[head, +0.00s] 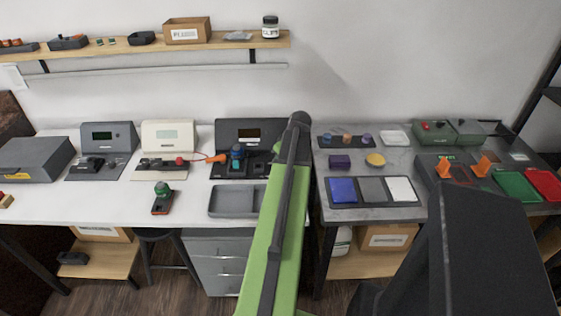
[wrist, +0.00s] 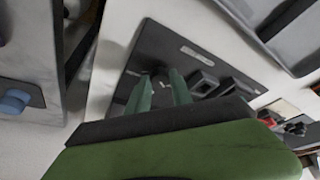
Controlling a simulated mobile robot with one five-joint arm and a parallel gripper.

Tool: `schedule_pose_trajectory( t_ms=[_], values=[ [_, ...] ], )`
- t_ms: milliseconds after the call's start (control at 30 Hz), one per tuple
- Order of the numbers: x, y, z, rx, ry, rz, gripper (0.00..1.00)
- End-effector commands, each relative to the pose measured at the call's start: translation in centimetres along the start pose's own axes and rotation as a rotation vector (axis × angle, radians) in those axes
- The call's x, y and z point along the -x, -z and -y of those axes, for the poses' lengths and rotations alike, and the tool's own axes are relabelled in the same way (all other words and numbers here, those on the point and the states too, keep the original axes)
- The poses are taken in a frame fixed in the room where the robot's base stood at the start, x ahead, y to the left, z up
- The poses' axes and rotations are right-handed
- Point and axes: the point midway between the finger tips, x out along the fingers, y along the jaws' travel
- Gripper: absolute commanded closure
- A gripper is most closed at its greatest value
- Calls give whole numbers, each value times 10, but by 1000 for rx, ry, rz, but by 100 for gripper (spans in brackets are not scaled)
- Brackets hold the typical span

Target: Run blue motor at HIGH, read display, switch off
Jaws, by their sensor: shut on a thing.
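The blue motor (head: 237,153) stands upright on the left part of a dark test station (head: 222,170) on the white bench. The station's display (head: 249,135) is a dark window, too small to read. In the wrist view, the two green fingers of my gripper (wrist: 161,90) are at the station's dark panel (wrist: 150,48). They are closed around a small control that is mostly hidden between them. In the head view my green arm covers the station's right side and hides the fingertips. The HIGH setting cannot be read.
A grey tray (head: 226,202) lies in front of the station. A green motor in a holder (head: 162,197) stands front left. Right is a grey bench (head: 400,160).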

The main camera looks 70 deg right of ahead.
Motion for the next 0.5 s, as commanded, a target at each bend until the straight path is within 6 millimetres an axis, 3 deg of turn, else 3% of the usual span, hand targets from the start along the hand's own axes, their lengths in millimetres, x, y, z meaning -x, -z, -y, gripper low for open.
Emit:
schedule_pose_trajectory(
  t_ms=[500],
  values=[
    [0,-1,0,65,28,3,100]
  ],
)
